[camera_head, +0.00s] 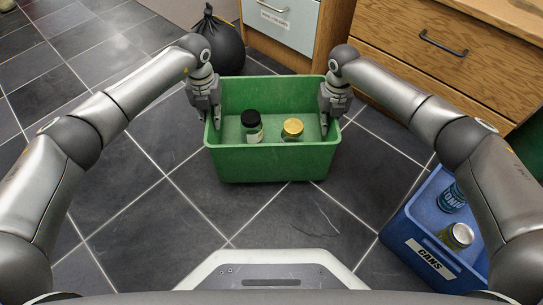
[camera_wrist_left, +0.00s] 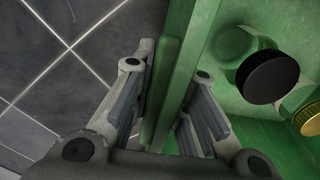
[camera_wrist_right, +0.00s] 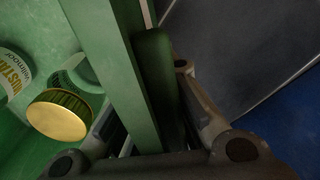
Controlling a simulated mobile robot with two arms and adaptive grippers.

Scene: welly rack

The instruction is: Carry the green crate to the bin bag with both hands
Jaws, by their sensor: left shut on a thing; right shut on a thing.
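The green crate (camera_head: 270,162) is in the middle of the head view, in front of me. Two jars stand inside it, one with a black lid (camera_head: 251,120) and one with a gold lid (camera_head: 292,128). My left gripper (camera_head: 212,118) is shut on the crate's left wall; its fingers straddle the wall (camera_wrist_left: 185,75) in the left wrist view. My right gripper (camera_head: 328,115) is shut on the right wall, also seen between its fingers in the right wrist view (camera_wrist_right: 115,60). The black bin bag (camera_head: 214,42) sits on the floor behind the crate. I cannot tell whether the crate touches the floor.
A blue crate (camera_head: 405,235) labelled "CANS" holds cans at the lower right. Wooden drawers (camera_head: 430,50) and a pale-fronted cabinet (camera_head: 283,22) stand at the back. A dark round thing (camera_head: 8,5) shows at the top left. Tiled floor on the left is clear.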

